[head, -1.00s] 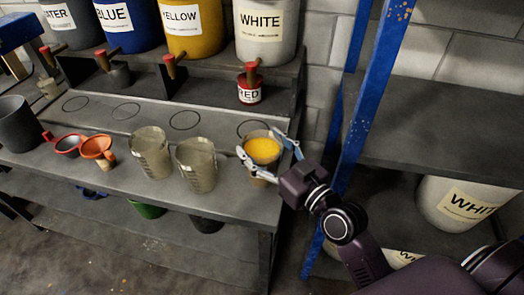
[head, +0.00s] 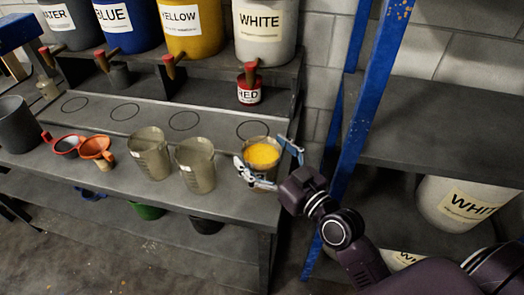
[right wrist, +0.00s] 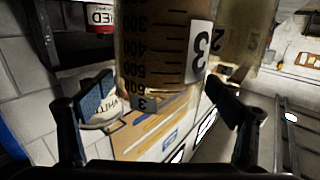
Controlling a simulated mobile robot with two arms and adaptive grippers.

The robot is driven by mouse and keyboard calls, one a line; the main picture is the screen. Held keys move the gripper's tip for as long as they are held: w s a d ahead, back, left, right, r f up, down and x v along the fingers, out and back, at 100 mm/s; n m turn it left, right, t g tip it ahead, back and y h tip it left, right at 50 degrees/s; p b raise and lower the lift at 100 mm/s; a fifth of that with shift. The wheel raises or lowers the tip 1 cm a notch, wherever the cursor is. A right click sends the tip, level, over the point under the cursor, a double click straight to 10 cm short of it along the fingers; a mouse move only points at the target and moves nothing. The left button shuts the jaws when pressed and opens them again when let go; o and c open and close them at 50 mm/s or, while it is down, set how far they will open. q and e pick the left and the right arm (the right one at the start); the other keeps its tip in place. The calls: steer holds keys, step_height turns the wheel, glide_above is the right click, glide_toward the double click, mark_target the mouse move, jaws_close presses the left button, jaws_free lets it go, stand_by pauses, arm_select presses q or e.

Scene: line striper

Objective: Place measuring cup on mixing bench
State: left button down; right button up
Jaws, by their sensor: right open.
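A clear measuring cup (head: 263,156) with yellow-orange contents is upright at the right end of the grey mixing bench (head: 130,188), near the front edge. My right gripper (head: 268,165) is open around this cup, one finger on its near side and one on its right. In the right wrist view, the cup (right wrist: 160,50), with dark graduations and a "3" label, is between the spread fingers (right wrist: 160,104). I cannot tell whether its base touches the bench. Two similar cups stand to its left, one (head: 196,166) closer and one (head: 150,154) further. My left gripper is not in view.
A small red tin (head: 249,92) sits under the white-labelled drum (head: 265,42) behind the cup. Outlined circles (head: 184,121) mark the bench strip. A blue post (head: 368,90) rises right of my gripper.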

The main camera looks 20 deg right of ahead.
steer(key=shift+r, duration=0.15)
steer(key=shift+s, duration=0.15)
steer(key=b+v, duration=0.3)
steer(key=v, duration=0.6)
steer(key=shift+s+d, duration=0.15)
steer(key=shift+s, duration=0.25)
steer(key=shift+v, duration=0.9)
